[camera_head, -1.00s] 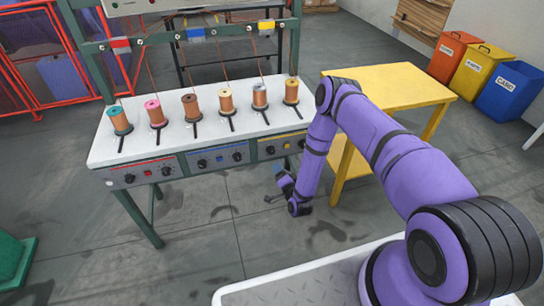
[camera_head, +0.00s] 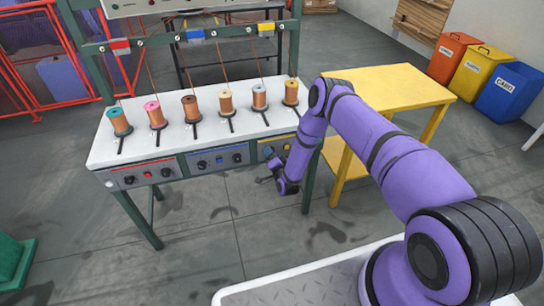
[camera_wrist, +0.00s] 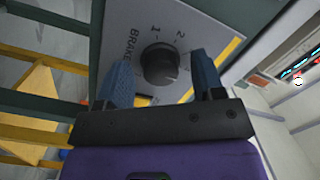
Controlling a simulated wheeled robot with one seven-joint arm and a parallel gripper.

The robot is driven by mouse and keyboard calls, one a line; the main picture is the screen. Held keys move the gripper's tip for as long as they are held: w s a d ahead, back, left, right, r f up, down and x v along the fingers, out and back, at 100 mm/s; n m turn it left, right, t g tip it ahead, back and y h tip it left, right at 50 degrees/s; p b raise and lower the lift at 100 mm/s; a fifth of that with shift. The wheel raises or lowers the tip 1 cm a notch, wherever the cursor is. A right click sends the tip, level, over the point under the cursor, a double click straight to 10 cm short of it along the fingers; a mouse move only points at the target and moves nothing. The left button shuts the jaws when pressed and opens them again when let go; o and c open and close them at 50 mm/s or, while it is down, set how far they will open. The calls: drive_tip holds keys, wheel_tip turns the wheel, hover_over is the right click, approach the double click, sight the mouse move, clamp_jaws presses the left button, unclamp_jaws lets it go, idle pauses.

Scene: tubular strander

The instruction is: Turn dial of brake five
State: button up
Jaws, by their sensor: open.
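The strander table carries several copper spools and a front strip with red, blue and yellow control panels. The yellow-edged panel (camera_wrist: 203,25) fills much of the wrist view, with the word BRAKE and the marks 1 and 2 on it. A black round dial (camera_wrist: 159,64) sits on this panel. My gripper (camera_wrist: 158,75) is open, with one blue finger on each side of the dial; I cannot tell if they touch it. In the head view my gripper (camera_head: 271,166) is at the yellow panel (camera_head: 283,147) at the right end of the strip and hides part of it.
A yellow table (camera_head: 390,85) stands right of the strander. Orange, yellow and blue bins (camera_head: 508,92) stand at the far right. A green strander leg (camera_head: 308,180) is close beside my gripper. The floor in front of the strander is clear.

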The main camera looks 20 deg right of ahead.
drive_tip(key=c, duration=0.9)
drive_tip(key=shift+d+n+g+h, duration=0.15)
drive_tip(key=shift+n+h, duration=0.4)
drive_tip(key=shift+n, duration=5.05)
drive_tip(key=shift+a+n+g+h, duration=0.1)
drive_tip(key=shift+n+g+h, duration=0.3)
drive_tip(key=shift+n, duration=5.2)
drive_tip(key=shift+d, duration=0.1)
